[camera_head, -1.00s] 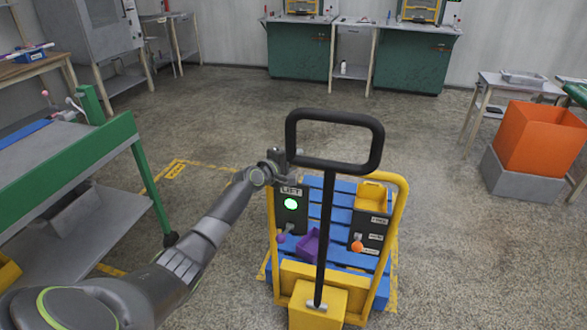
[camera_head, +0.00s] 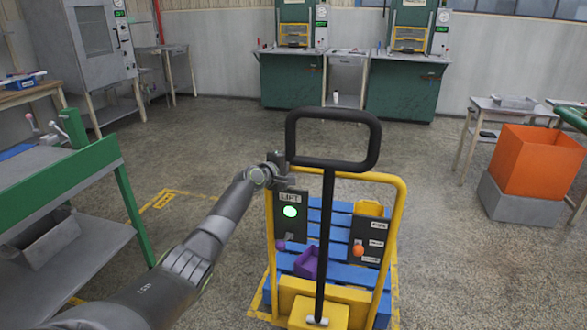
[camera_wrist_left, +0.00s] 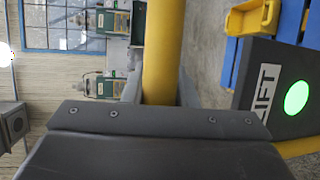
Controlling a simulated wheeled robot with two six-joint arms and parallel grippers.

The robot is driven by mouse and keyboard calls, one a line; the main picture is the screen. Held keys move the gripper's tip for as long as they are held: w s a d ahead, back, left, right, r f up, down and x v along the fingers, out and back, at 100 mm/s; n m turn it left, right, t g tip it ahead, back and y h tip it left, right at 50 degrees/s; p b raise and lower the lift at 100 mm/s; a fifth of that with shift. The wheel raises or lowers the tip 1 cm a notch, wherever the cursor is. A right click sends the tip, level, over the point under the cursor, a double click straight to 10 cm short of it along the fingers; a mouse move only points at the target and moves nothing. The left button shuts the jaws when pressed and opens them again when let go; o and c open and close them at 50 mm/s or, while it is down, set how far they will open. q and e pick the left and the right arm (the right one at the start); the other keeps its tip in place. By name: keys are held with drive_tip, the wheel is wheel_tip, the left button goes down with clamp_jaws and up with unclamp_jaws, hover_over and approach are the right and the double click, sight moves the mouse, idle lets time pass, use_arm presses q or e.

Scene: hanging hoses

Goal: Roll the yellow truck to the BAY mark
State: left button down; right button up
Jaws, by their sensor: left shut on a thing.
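The yellow truck (camera_head: 400,215) stands upright in front of me in the head view, with a yellow tube frame, a black loop handle (camera_head: 375,140) and a LIFT panel with a lit green lamp. My left gripper (camera_head: 279,170) is shut on the upright yellow tube at the frame's left side. The left wrist view shows this tube (camera_wrist_left: 163,50) between the fingers. A yellow floor marking (camera_head: 163,199) lies left of the truck; its lettering is too small to read. My right gripper is not in view.
The truck carries a blue pallet (camera_head: 338,218) with a purple bin (camera_head: 307,262). A green-framed table (camera_head: 97,152) stands close at the left. An orange bin (camera_head: 537,165) on a grey base is at the right. The floor beyond the truck is clear up to the green cabinets (camera_head: 408,88).

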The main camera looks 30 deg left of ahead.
use_arm(q)
drive_tip(key=c, duration=1.5)
unclamp_jaws()
drive_tip(key=o, duration=0.3)
drive_tip(key=shift+s+d+r, duration=0.1)
drive_tip(key=shift+d+r, duration=0.05)
drive_tip(key=shift+o, duration=0.2)
drive_tip(key=shift+s+a+p, duration=0.2)
drive_tip(key=shift+s+p, duration=0.15)
drive_tip(key=shift+s, duration=0.1)
drive_tip(key=p+v, duration=0.4)
drive_tip(key=v, duration=1.2)
drive_tip(key=shift+s, duration=0.2)
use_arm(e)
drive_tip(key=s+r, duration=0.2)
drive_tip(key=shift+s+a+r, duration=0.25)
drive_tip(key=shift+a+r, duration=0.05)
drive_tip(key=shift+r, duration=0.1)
